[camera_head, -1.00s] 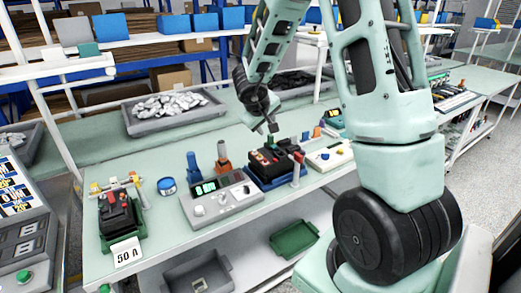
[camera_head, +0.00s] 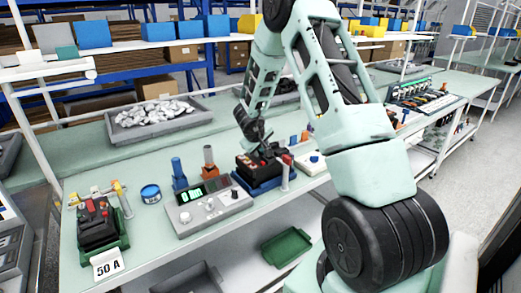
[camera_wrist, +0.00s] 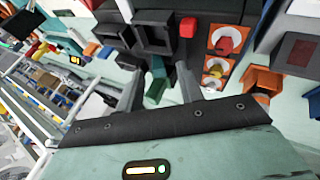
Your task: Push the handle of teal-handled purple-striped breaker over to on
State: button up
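A black breaker (camera_head: 258,167) sits on a blue stand in the middle of the bench in the head view. My gripper (camera_head: 264,149) is right over it, pointing down, and hides part of its top. In the wrist view, a teal handle (camera_wrist: 156,84) shows between the two dark fingers of my gripper (camera_wrist: 161,80), with the black breaker body (camera_wrist: 155,32) beyond. The fingers stand apart, with the handle in the gap. I cannot tell whether they touch it. I cannot make out a purple stripe.
A second black breaker (camera_head: 97,223) on a green stand, with a 50 A card (camera_head: 107,264), stands at the left. A grey meter box (camera_head: 210,204), a blue tape roll (camera_head: 151,194) and coloured posts are close to the middle breaker. A grey tray of pale parts (camera_head: 160,118) lies behind.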

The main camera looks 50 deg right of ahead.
grip_shut()
jog(key=shift+d, duration=0.1)
